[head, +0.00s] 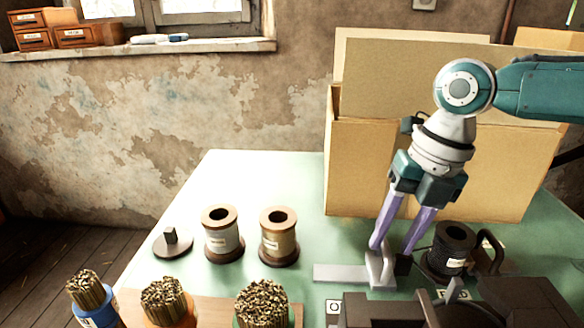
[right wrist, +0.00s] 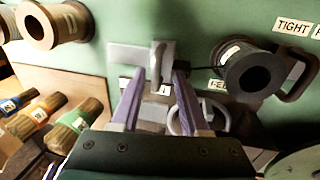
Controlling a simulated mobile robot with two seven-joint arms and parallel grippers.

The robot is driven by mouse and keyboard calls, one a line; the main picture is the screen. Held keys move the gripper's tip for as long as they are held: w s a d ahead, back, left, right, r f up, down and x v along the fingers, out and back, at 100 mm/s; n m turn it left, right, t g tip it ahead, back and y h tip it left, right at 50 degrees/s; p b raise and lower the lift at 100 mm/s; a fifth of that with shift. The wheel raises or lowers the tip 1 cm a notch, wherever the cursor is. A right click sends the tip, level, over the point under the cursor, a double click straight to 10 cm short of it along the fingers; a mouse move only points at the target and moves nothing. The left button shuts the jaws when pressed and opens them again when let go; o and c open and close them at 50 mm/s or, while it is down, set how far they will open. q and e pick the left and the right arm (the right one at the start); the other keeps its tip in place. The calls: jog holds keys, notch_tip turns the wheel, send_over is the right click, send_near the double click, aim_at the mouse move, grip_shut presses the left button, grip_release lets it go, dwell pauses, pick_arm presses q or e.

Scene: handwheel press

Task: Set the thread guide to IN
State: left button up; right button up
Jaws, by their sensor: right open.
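My right gripper (head: 391,250) reaches down from the upper right in the head view, fingers apart. The thread guide, a grey upright piece (head: 379,270), stands just below and between its fingertips. In the right wrist view the guide (right wrist: 158,58) sits ahead of the open fingertips (right wrist: 160,76), at the right end of a flat grey bar (right wrist: 125,55). I cannot tell whether the fingers touch it. A label (right wrist: 160,88) between the fingers is partly hidden. My left gripper is out of view.
A black spool (head: 452,250) stands right of the guide, with a dark thread running to it. A handle (head: 488,250) is beside the spool. Two brown spools (head: 223,235) and several bundles (head: 165,300) stand left. A large cardboard box (head: 350,170) is behind.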

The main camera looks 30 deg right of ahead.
jog(key=shift+r, duration=0.1)
notch_tip(320, 180, up, 10)
jog(key=s+d, duration=0.1)
jog(key=shift+d+f, duration=0.25)
jog(key=shift+d, duration=0.1)
dwell(0.4)
